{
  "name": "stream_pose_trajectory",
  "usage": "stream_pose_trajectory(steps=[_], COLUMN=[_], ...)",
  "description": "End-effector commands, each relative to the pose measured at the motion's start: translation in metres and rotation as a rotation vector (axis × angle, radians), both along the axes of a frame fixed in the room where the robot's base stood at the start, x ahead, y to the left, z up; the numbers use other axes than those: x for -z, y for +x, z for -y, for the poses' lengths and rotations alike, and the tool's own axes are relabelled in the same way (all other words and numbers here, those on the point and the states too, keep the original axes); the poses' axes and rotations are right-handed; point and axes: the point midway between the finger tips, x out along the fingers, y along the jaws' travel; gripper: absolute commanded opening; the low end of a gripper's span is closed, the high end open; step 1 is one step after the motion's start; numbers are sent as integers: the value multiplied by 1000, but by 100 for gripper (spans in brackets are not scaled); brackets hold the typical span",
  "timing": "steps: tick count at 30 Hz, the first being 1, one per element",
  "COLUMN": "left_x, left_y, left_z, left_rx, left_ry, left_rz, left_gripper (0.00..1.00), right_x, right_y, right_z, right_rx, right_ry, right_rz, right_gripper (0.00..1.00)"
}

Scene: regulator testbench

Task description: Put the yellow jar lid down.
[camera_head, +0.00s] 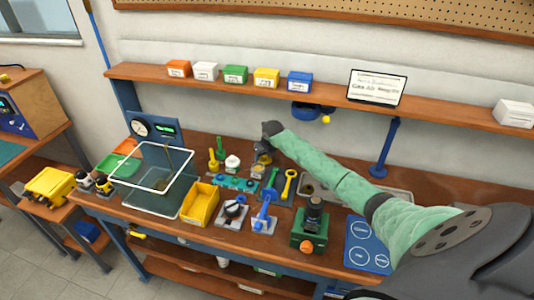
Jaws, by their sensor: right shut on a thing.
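My right arm reaches in from the lower right, and its gripper (263,157) points down over the back middle of the bench. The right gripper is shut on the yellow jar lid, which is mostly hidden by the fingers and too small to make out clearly. A small pale jar (257,170) stands just below the gripper; I cannot tell whether the lid touches it. My left gripper is not in view.
The wooden bench (165,222) is crowded. Near the gripper are a white jar (232,162), a teal rack (234,184), yellow (289,184) and blue upright tools, a yellow bin (200,204) and a green device (310,228). A shelf (330,95) with small boxes runs above.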

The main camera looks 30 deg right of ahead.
Motion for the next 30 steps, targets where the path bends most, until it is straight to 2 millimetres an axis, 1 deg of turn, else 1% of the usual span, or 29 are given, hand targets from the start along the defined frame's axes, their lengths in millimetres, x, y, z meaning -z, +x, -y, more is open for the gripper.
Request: stream_pose_trajectory(steps=[2, 5, 6, 8, 9, 10, 11, 14, 18, 21, 23, 26, 29, 30], left_x=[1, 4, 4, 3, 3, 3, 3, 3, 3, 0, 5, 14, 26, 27], left_y=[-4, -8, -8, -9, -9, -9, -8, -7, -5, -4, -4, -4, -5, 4], left_z=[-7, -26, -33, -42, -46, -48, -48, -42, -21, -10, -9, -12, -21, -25], left_rx=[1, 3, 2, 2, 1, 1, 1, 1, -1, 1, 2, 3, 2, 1], left_ry=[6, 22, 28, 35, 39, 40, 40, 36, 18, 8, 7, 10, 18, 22], left_rz=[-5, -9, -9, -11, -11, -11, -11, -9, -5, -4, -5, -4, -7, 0], left_gripper=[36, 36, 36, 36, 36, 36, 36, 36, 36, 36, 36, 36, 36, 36], right_x=[3, 4, 4, 3, 3, 3, 3, 3, 2, 0, 0, -10, -24, -31], right_y=[-1, -1, 0, 0, 0, 0, 0, 0, 0, 0, -1, -5, -12, -15], right_z=[-1, -1, -1, -1, -1, -1, -1, -1, -1, -1, 0, 0, -1, 0], right_rx=[-1, -1, -1, -1, -1, -1, -1, -1, -1, -2, -2, -3, -4, -3], right_ry=[1, 1, 1, 1, 1, 1, 1, 1, 1, 1, 0, -1, -2, -3], right_rz=[-3, -2, -2, -1, -1, -1, -1, -1, -1, 0, 0, 2, 3, 3], right_gripper=[22, 22, 57, 69, 76, 82, 86, 86, 86, 86, 86, 86, 86, 86])
